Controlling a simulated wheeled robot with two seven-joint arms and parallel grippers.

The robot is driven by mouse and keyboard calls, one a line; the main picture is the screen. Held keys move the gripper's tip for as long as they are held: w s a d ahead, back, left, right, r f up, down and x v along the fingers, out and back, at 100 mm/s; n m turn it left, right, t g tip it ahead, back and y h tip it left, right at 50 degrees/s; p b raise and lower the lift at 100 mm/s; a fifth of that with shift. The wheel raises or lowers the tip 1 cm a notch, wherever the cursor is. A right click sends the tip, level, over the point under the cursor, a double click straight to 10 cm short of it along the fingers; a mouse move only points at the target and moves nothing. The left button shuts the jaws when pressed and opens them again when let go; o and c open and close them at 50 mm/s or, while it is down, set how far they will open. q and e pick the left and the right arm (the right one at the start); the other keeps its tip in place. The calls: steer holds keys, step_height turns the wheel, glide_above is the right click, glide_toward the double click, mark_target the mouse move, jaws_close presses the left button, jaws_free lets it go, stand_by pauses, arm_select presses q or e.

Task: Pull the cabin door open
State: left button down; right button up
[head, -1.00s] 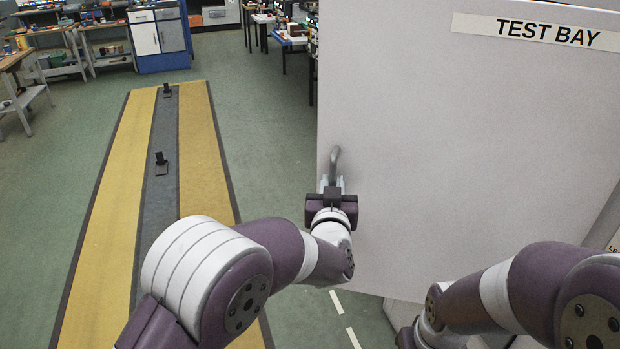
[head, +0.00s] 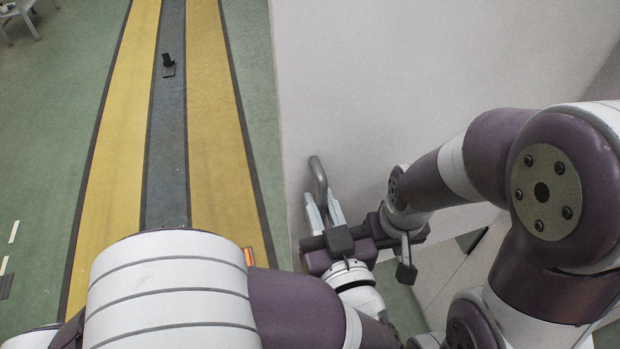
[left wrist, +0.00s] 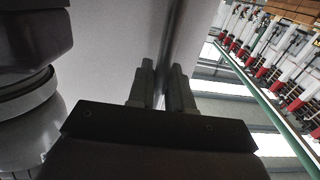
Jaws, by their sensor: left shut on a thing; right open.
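The cabin door is a plain pale grey panel (head: 400,75) filling the upper right of the head view. Its free edge runs down left of the handle. The grey curved handle (head: 318,180) stands near that edge. My left gripper (head: 325,212) is shut on the handle. In the left wrist view, the left fingers (left wrist: 165,85) stand either side of the dark handle bar (left wrist: 172,45) against the door. My right gripper (head: 405,265) is open, empty and close beside my left gripper, in front of the door. Its fingers are only partly visible.
A floor strip with yellow bands (head: 215,110) and a grey middle runs left of the door, carrying a small black bracket (head: 169,66). A rack of red-and-white items (left wrist: 265,60) shows beyond the door edge in the left wrist view.

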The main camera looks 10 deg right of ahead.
arm_select(q)
steer(key=shift+s+d+r, duration=0.15)
steer(key=shift+s+d, duration=0.1)
steer(key=shift+s, duration=0.45)
steer(key=c, duration=1.2)
jaws_free()
steer(key=shift+w, duration=0.1)
